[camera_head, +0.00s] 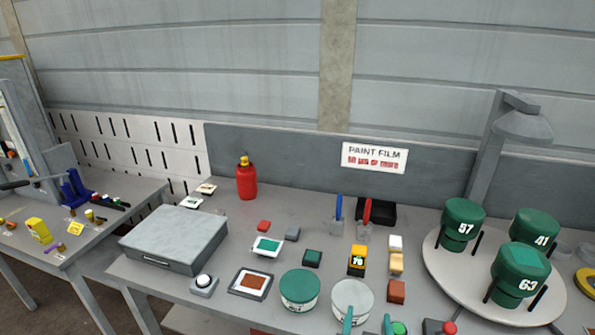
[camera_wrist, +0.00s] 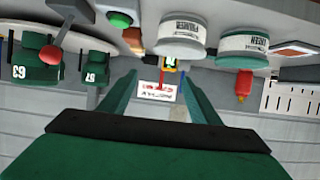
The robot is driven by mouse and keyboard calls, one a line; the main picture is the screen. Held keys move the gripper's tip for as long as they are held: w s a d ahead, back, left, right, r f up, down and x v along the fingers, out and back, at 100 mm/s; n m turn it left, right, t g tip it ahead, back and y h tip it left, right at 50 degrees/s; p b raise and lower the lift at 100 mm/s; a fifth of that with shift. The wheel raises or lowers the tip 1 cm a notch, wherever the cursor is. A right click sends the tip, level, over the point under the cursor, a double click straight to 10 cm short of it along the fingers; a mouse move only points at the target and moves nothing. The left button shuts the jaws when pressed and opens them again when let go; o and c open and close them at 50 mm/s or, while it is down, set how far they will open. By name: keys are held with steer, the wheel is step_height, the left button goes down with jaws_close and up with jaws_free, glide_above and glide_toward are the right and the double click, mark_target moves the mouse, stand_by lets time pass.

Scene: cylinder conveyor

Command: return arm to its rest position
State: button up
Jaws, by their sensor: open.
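My gripper (camera_wrist: 160,92) shows in the wrist view, which looks at the bench upside down. Its two teal fingers stand apart, with a clear gap and nothing held between them. The paint film sign (camera_wrist: 156,90) and a small numbered block (camera_wrist: 170,62) show beyond that gap, apart from the fingers.
Green numbered canisters (camera_head: 460,222) stand on a round turntable (camera_head: 440,262) at right. Paint tins (camera_head: 299,289), a grey case (camera_head: 174,238) and a red bottle (camera_head: 246,180) crowd the bench. A lamp post (camera_head: 492,140) rises at the back right.

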steer(key=s+a+f+n+t+y, duration=0.1)
steer(key=s+a+f, duration=0.3)
steer(key=s+f, duration=0.3)
steer(key=s+a+f+n+y, duration=0.1)
steer(key=s+a+f, duration=0.4)
steer(key=s+f, duration=0.15)
steer(key=s+a+y, duration=0.1)
steer(key=s+a, duration=0.2)
steer(key=s, duration=0.6)
steer(key=s+a+n+t, duration=0.1)
steer(key=s+a, duration=0.3)
steer(key=s, duration=0.6)
steer(key=shift+s+r+y, duration=0.25)
steer(key=shift+r+y, duration=0.15)
steer(key=shift+a, duration=0.1)
